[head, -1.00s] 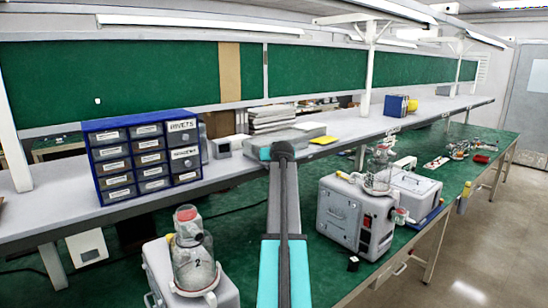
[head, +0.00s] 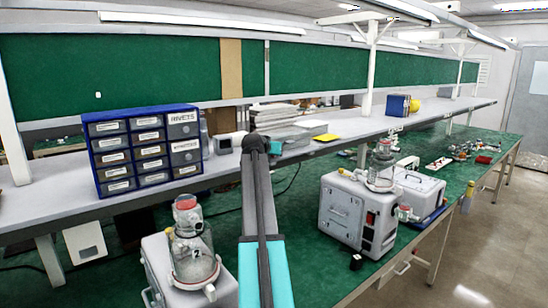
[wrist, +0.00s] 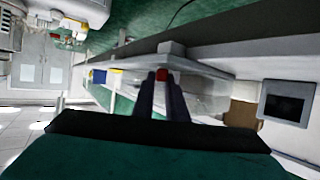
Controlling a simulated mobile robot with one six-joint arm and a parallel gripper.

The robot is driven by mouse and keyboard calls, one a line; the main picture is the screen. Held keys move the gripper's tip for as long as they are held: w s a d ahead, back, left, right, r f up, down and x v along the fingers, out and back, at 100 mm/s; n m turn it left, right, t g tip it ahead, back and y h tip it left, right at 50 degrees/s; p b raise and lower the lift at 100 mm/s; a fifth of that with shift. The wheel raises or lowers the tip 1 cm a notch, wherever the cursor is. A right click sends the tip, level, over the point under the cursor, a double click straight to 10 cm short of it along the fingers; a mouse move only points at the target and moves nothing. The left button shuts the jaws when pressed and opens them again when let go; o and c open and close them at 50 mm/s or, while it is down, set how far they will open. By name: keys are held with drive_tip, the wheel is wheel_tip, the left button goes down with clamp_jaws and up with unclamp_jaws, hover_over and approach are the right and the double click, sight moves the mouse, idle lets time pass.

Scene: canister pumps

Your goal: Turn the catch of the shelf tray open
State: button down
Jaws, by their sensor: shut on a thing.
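In the wrist view the two dark fingers of my gripper (wrist: 161,98) are closed on a small red catch (wrist: 162,74). The catch sits at the near side of a clear, greyish shelf tray (wrist: 208,88), which stretches away to both sides behind the fingers. The fingers hide the lower part of the catch, so I cannot tell how far it is turned. In the head view a grey tray-like box (head: 298,139) lies on the shelf beyond my arm. My arm hides the gripper and the catch there.
A blue drawer cabinet (head: 143,150) stands on the shelf (head: 220,172) to the left. A canister pump (head: 188,258) is on the green bench at the lower left, and another pump case (head: 350,215) is at the right. A dark-screened box (wrist: 286,104) shows right in the wrist view.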

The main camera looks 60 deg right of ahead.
drive_tip(key=shift+w+d+f+m+g+h+b, duration=0.15)
drive_tip(key=shift+m+g+b, duration=0.55)
drive_tip(key=shift+b, duration=0.35)
drive_tip(key=shift+w+a+r+m+g+h+b, duration=0.15)
drive_tip(key=shift+m+g+b, duration=0.35)
drive_tip(key=shift+g+b, duration=0.45)
drive_tip(key=shift+w+d+m+g+b, duration=0.1)
drive_tip(key=shift+m+g+b, duration=0.45)
drive_tip(key=shift+m, duration=0.05)
drive_tip(key=shift+r+m+g, duration=0.15)
drive_tip(key=shift+m+g, duration=0.45)
drive_tip(key=shift+g, duration=0.1)
drive_tip(key=shift+r+m+g+p, duration=0.1)
drive_tip(key=shift+m+g+p, duration=0.6)
drive_tip(key=shift+g+p, duration=0.3)
drive_tip(key=shift+m+p, duration=0.3)
drive_tip(key=shift+p, duration=0.1)
drive_tip(key=shift+f+g+y, duration=0.25)
drive_tip(key=shift+g+y, duration=0.05)
drive_tip(key=shift+y, duration=0.1)
drive_tip(key=c, duration=1.8)
unclamp_jaws()
drive_tip(key=shift+o, duration=0.2)
drive_tip(key=shift+f+n+t+b, duration=0.2)
drive_tip(key=shift+n+t+b, duration=0.2)
drive_tip(key=shift+t+b, duration=0.35)
